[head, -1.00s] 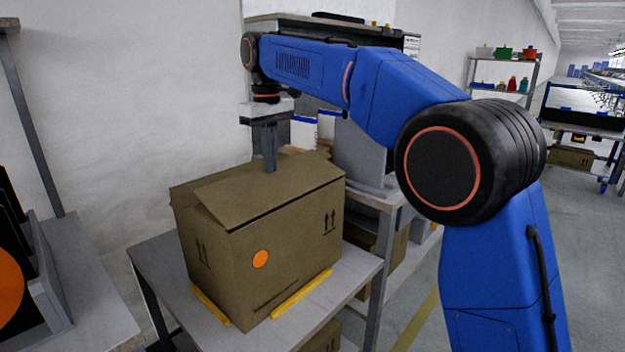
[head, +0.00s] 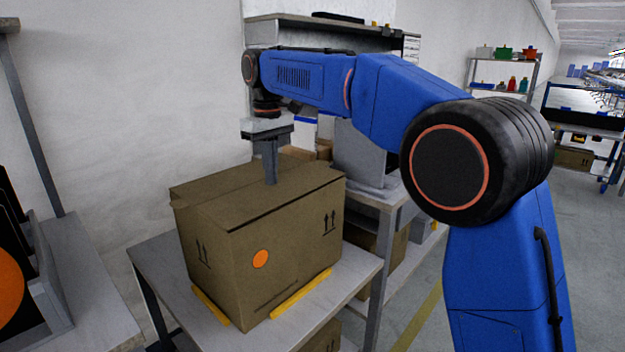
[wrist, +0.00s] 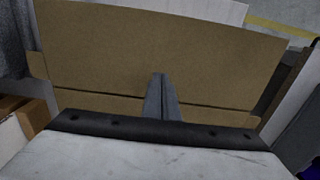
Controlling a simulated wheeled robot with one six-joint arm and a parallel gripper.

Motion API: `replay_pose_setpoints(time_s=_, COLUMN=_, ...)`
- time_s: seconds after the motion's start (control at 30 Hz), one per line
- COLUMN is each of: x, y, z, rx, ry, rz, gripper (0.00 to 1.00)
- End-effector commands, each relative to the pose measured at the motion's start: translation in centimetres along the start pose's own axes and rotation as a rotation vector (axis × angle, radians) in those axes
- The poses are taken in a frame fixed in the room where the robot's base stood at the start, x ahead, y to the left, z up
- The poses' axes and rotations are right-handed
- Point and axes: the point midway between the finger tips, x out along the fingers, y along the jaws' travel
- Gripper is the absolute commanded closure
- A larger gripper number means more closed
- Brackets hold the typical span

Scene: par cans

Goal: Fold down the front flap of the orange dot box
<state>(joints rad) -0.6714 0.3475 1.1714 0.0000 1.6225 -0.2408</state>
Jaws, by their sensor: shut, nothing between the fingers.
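The brown cardboard box (head: 290,250) with the orange dot (head: 261,259) stands on a grey table. Its broad front flap (head: 235,205) lies nearly flat over the top, its free edge slightly raised above the rim. The flap also fills much of the wrist view (wrist: 160,45). My gripper (head: 270,183) is shut and empty, pointing down with its fingertips at the flap's upper surface, apparently touching it. The fingers also show in the wrist view (wrist: 158,80) against the cardboard. The inside of the box is hidden.
Yellow strips (head: 302,293) edge the box's base on the table (head: 150,255). A shelf unit with smaller cartons stands behind right. A grey rack with an orange disc (head: 8,285) is at the far left. A white wall is behind.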

Motion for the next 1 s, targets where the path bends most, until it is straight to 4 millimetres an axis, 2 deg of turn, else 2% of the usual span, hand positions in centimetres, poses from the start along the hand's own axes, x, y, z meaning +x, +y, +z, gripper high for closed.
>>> replay_pose_setpoints(time_s=0.27, x=-0.4, y=0.0, z=0.0, rx=0.000, ry=0.001, rz=0.000, gripper=1.00)
replay_pose_setpoints(time_s=0.83, x=-3.4, y=0.0, z=0.0, rx=0.000, ry=0.001, rz=0.000, gripper=1.00)
replay_pose_setpoints(time_s=1.0, x=-4.9, y=0.0, z=-0.1, rx=0.000, ry=0.001, rz=0.000, gripper=1.00)
